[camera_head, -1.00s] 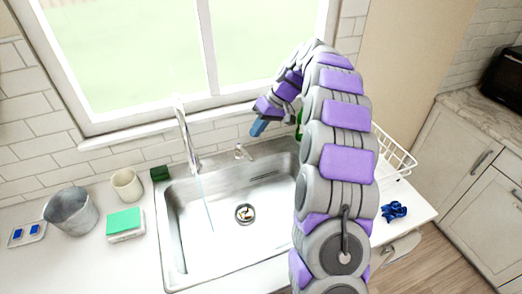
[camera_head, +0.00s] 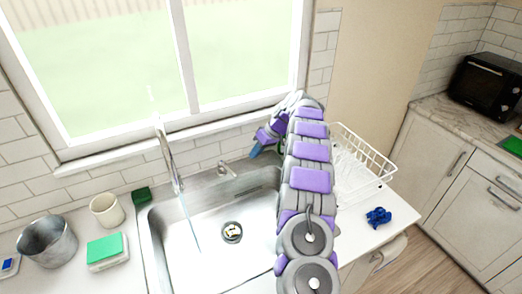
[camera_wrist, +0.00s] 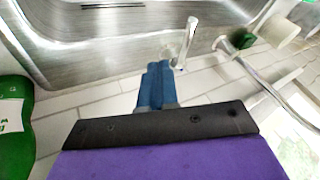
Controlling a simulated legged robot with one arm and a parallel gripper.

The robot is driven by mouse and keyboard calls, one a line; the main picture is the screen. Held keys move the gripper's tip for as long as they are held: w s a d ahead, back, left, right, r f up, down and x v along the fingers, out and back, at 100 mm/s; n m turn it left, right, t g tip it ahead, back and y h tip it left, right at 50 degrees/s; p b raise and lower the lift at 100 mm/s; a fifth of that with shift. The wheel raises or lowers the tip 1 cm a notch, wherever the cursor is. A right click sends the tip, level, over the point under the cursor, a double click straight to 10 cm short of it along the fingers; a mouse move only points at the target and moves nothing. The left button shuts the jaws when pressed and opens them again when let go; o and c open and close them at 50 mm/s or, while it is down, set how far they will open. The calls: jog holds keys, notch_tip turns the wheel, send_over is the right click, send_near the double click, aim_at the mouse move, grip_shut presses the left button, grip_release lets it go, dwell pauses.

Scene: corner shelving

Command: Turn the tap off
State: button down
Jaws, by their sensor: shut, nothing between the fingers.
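The chrome tap (camera_head: 167,160) stands at the back left of the sink (camera_head: 150,262); a thin stream of water (camera_head: 190,222) runs from it into the basin. A small chrome lever (camera_head: 225,169) stands on the back rim, right of the tap. In the wrist view, the lever (camera_wrist: 187,45) is just beyond my fingertips and slightly right, and the tap (camera_wrist: 278,92) is farther right. My gripper (camera_head: 256,150) is to the right of the lever, by the wall. Its blue fingers (camera_wrist: 157,80) look shut and empty; contact with the lever is not clear.
A green bottle (camera_wrist: 14,125) is close on the left in the wrist view. A white dish rack (camera_head: 372,180) stands right of my arm. A green sponge (camera_head: 105,247), cup (camera_head: 107,210) and metal bucket (camera_head: 47,241) are left of the sink. The window (camera_head: 120,60) is behind.

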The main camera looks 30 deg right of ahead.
aim_at(232, 173)
jog(key=shift+s+a+f+m+t+h+b, duration=0.1)
jog(key=shift+a+f+m+t+h+b, duration=0.2)
jog(key=shift+a+f, duration=0.9)
jog(key=shift+w+a+f+m+t+y+b, duration=0.1)
jog(key=shift+a+f+m+b, duration=0.3)
jog(key=shift+a, duration=1.4)
jog(key=shift+s+a+f+m+t+h+b, duration=0.15)
jog(key=shift+a+f+m, duration=0.35)
jog(key=shift+a+f, duration=0.8)
jog(key=shift+d+r, duration=0.1)
jog(key=shift+r, duration=0.1)
